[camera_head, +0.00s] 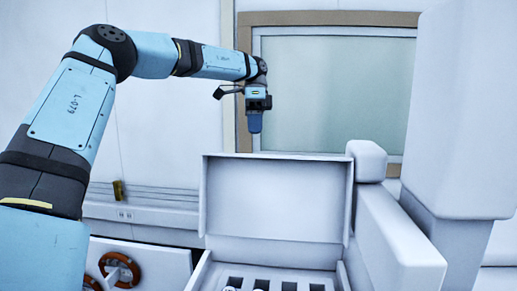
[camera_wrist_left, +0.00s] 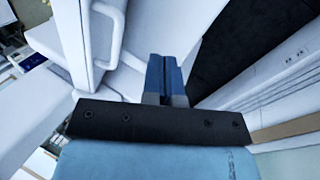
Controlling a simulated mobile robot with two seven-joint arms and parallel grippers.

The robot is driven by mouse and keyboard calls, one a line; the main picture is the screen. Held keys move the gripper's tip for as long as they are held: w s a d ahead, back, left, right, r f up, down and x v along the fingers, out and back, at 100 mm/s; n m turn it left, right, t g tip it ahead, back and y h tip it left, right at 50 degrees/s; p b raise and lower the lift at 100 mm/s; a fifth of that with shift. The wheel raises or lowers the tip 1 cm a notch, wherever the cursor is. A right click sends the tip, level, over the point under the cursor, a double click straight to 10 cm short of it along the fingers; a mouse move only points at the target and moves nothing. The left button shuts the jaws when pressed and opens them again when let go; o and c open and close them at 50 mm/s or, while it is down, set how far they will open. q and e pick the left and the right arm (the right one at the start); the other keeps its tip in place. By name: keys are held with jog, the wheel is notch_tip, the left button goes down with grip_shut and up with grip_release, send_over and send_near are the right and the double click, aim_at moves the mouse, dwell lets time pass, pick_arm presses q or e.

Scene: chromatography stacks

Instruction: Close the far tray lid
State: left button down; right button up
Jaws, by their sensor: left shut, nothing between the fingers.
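The tray lid (camera_head: 272,197) is a pale, shallow rectangular cover, standing open and upright at the back of its tray (camera_head: 201,271). The tray has a row of dark slots, and a few small round white tops show at the bottom edge of the head view. My left gripper (camera_head: 255,128) points down above and behind the lid's top edge, apart from it in the picture. Its blue fingers are together and empty. They also show in the left wrist view (camera_wrist_left: 167,80). My right gripper is not in view.
A white block-like housing (camera_head: 392,240) stands close on the lid's right. A framed window (camera_head: 335,90) is on the wall behind. An orange-brown ring (camera_head: 120,270) on a white panel is at lower left. The wrist view shows a white handle (camera_wrist_left: 117,35).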

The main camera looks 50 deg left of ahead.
pick_arm(q)
jog(key=s+d+f+p, duration=0.2)
jog(key=s+d+f, duration=0.1)
jog(key=d+f, duration=0.2)
jog(key=shift+s+f, duration=0.2)
jog(key=shift+f, duration=0.05)
jog(key=shift+s, duration=0.1)
